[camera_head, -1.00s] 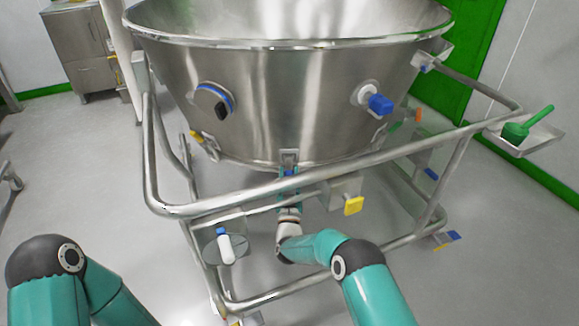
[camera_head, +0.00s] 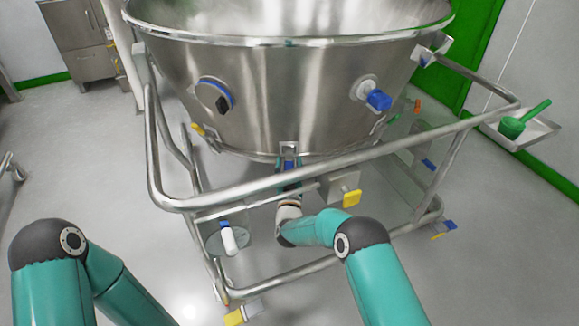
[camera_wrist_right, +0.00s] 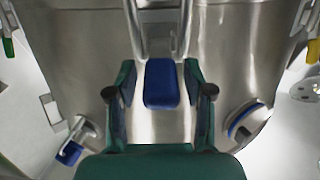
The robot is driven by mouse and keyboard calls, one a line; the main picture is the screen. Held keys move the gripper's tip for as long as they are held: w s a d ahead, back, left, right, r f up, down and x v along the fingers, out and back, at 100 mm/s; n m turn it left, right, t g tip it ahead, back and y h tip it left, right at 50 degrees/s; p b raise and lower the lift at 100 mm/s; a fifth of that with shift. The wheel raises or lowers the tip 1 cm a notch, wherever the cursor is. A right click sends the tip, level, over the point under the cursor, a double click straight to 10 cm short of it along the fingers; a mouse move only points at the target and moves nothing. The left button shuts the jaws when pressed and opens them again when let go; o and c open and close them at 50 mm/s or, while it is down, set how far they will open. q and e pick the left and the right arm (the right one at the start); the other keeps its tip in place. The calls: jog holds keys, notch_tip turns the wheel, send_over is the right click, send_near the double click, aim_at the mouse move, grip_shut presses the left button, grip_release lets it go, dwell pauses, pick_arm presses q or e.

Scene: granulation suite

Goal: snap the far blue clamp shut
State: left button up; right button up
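The blue clamp handle (camera_wrist_right: 162,83) hangs from a metal loop on the steel bowl's wall in the right wrist view. My right gripper (camera_wrist_right: 162,98) is open, with one finger on each side of the handle and a gap showing on both sides. In the head view this clamp's metal bracket (camera_head: 289,150) is at the bowl's lower front rim, and my right gripper (camera_head: 290,178) reaches up to it from below, covering most of the handle. My left arm shows at lower left, but its gripper is out of view.
The steel bowl (camera_head: 290,90) stands within a tubular cart frame (camera_head: 320,172), whose front rail passes close to my right gripper. A blue-handled valve (camera_head: 378,100) and a round port (camera_head: 215,97) stick out of the bowl. A tray (camera_head: 535,133) with a green scoop is at right.

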jog(key=shift+s+f, duration=0.1)
jog(key=shift+s, duration=0.05)
jog(key=d+v, duration=0.1)
jog(key=v, duration=1)
jog(key=shift+s+a, duration=0.4)
jog(key=shift+a, duration=0.05)
